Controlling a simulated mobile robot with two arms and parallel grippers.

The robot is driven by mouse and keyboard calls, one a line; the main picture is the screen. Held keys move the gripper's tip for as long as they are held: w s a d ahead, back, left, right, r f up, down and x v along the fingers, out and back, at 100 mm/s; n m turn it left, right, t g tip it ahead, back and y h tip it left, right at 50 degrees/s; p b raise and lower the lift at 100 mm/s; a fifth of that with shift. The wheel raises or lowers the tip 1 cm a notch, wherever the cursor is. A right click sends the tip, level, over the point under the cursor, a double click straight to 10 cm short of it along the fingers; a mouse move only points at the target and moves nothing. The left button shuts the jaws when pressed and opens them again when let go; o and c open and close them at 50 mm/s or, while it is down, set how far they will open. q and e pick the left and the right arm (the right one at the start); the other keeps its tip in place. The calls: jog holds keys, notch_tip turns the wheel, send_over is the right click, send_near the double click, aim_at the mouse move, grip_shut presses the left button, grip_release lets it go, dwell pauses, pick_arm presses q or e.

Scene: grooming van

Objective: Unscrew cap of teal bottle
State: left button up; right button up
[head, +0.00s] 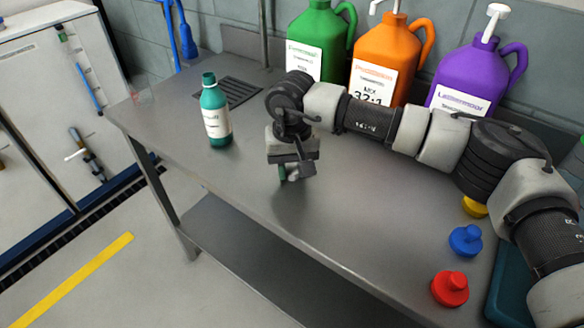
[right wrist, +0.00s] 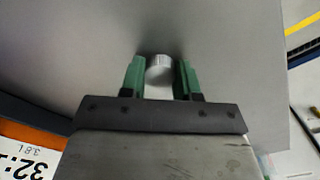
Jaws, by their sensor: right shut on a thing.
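The teal bottle (head: 216,122) with a white label stands upright on the steel table, left of my right gripper. Its neck top looks teal, with no separate cap visible on it. My right gripper (head: 291,173) points down over the table, apart from the bottle. In the right wrist view my right gripper (right wrist: 160,78) has its green fingers shut on a silver ridged cap (right wrist: 159,68). The table surface lies beyond the cap; whether the cap touches it I cannot tell. My left gripper is not in view.
Green (head: 318,38), orange (head: 388,55) and purple (head: 475,75) jugs stand along the back wall. Red (head: 450,290), blue (head: 465,241) and yellow (head: 474,207) stoppers lie at the right, near a teal tray (head: 512,285). The table's front middle is clear.

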jog(key=shift+f, duration=0.2)
jog(key=o, duration=1)
